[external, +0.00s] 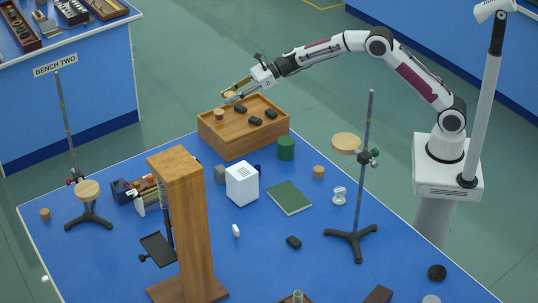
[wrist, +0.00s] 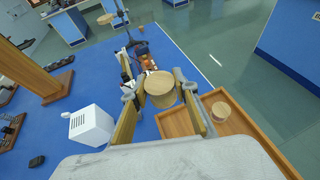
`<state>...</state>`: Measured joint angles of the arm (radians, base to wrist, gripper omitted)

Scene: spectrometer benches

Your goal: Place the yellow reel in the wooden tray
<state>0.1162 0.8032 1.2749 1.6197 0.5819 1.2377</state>
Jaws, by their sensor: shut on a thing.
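My gripper (wrist: 158,86) is shut on the yellow reel (wrist: 160,89), a tan-yellow round piece held between its two pads. In the external view my gripper (external: 239,89) is above the back left part of the wooden tray (external: 226,144), with the reel (external: 231,94) small and partly hidden by the fingers. The tray also shows in the wrist view (wrist: 243,136), below and to the right of the reel. The held reel looks clear of the tray floor. Another tan round piece (external: 218,114) and several black pieces (external: 255,121) are in the tray.
A green cylinder (external: 286,148) stands beside the tray's right corner. A white box (external: 242,184), a green book (external: 289,198) and a metal stand (external: 367,160) are on the blue table. A tall wooden frame (external: 183,220) rises near the front. Bare tray floor shows between the pieces.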

